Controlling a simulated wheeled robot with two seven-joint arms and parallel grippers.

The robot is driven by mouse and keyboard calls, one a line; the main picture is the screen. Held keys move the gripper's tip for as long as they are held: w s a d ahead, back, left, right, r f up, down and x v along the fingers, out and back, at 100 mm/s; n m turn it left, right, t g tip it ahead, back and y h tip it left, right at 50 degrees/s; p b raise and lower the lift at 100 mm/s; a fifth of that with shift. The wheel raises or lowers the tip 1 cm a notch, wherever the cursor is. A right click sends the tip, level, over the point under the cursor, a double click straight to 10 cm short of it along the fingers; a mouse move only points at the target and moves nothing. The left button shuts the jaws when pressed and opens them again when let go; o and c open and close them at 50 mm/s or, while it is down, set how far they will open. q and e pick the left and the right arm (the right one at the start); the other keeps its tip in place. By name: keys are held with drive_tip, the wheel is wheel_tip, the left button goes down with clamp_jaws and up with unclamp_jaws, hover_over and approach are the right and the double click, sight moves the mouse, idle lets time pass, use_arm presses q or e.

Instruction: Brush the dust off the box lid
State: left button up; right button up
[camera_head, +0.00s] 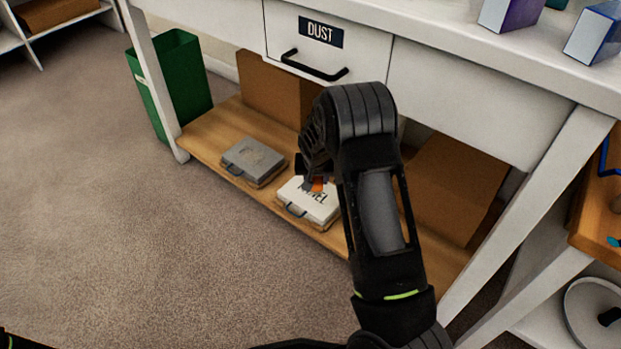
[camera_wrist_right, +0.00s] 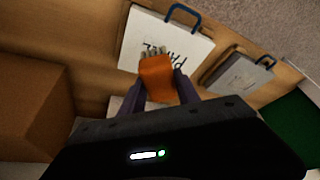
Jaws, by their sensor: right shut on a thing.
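A white box (camera_head: 305,207) with dark lettering on its lid, ending in "EL", lies flat on the low wooden shelf. It also shows in the right wrist view (camera_wrist_right: 185,40), with its blue-grey handle. A grey box (camera_head: 252,160) of the same shape lies to its left; its lid looks grey all over. My right gripper (camera_wrist_right: 158,92) is shut on an orange brush (camera_wrist_right: 157,78). The brush's pale bristles are over the white lid's lettering; I cannot tell whether they touch. In the head view my right arm hides part of the white box and most of the brush (camera_head: 317,185).
A white table with a drawer (camera_head: 325,50) labelled "DUST" stands over the low shelf (camera_head: 205,138). Brown cardboard boxes (camera_head: 268,88) stand at the back of the shelf. A green bin (camera_head: 180,80) stands at the left. The carpet in front is clear.

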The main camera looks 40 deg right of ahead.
drive_tip(key=shift+w+d+f, duration=0.1)
drive_tip(key=shift+d+f, duration=0.1)
drive_tip(key=shift+d, duration=0.1)
